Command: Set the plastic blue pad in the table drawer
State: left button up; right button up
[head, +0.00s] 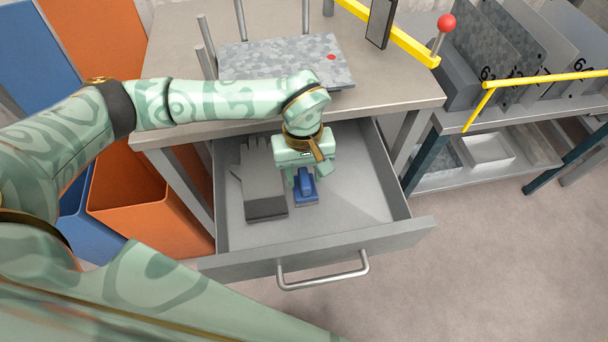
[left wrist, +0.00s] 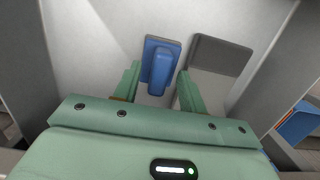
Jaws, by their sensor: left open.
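The plastic blue pad (head: 306,190) lies in the open table drawer (head: 350,205), right of a grey glove. It has a raised grip on its top. In the left wrist view the pad (left wrist: 161,66) shows between and just beyond the finger ends. My left gripper (head: 304,176) reaches down into the drawer from above, its fingers apart on either side of the pad's near area. In the left wrist view the left gripper (left wrist: 155,92) is open, with a gap at the pad's sides. My right gripper is not in view.
A grey glove (head: 262,185) lies in the drawer's left part. The drawer front with its handle (head: 323,270) is pulled out. The table (head: 400,85) above holds a metal plate (head: 245,58) and upright posts. Orange and blue bins (head: 130,195) stand left. The drawer's right side is free.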

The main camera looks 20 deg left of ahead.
aim_at(303, 171)
pick_arm(q)
notch_tip(303, 171, up, 11)
jog(key=w+p, duration=0.1)
jog(key=p, duration=0.2)
jog(key=shift+a+f, duration=0.2)
jog(key=shift+a, duration=0.15)
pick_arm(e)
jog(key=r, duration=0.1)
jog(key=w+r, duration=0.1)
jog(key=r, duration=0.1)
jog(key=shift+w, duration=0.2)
